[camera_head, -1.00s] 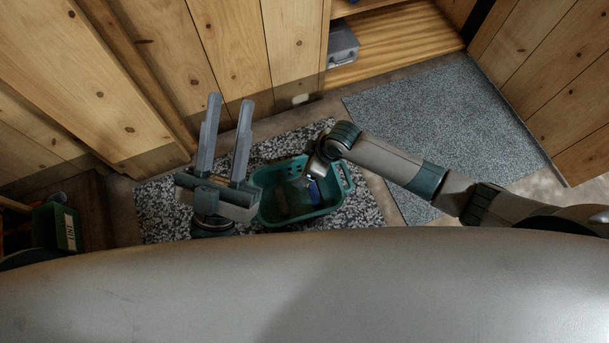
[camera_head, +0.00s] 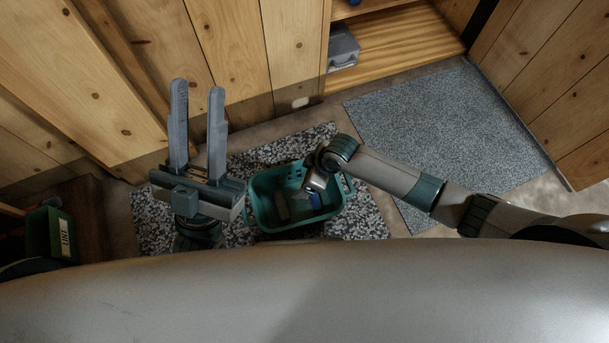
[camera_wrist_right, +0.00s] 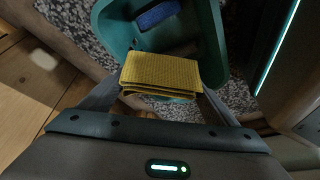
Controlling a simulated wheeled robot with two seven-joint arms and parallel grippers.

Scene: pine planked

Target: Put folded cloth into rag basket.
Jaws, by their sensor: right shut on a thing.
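The folded yellow cloth (camera_wrist_right: 160,72) is between the fingers of my right gripper (camera_wrist_right: 158,97), which is shut on it. In the right wrist view it overlaps the near part of a teal basket (camera_wrist_right: 112,30); I cannot tell its height above it. In the head view the teal basket (camera_head: 262,222) stands on a speckled mat, and the cloth is not clearly visible there. My right wrist (camera_head: 318,180) is over the basket's right side. My left gripper (camera_head: 198,88) is open and empty, fingers pointing up the picture, left of the basket.
A blue item (camera_wrist_right: 156,15) and a greyish item (camera_head: 282,206) lie in the basket. The speckled mat (camera_head: 150,205) is under it. A grey mat (camera_head: 440,135) lies at right. A labelled green box (camera_head: 48,232) is at left. Wooden cabinet fronts (camera_head: 235,50) close off the back.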

